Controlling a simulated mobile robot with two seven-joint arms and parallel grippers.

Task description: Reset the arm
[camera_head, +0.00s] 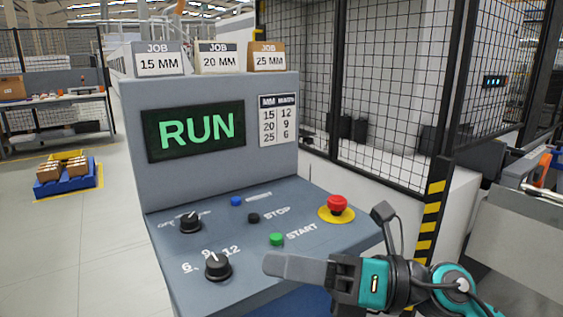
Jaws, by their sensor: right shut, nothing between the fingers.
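My right gripper (290,267) comes in from the lower right, shut and empty. Its fingers point left over the front part of the control panel (306,205). The green START button (276,239) shows just behind the fingers, and the black knob (217,265) marked 6, 9, 12 is left of the fingertips. Whether the fingers touch the panel cannot be told. The screen (195,131) reads RUN in green. My left gripper is not in view.
A red emergency button (337,204) on a yellow base sits at the panel's right. A black STOP button (253,218), a blue button (236,201) and another knob (190,222) are farther back. Job cards (217,59) stand on top. A mesh fence (385,90) stands behind at right.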

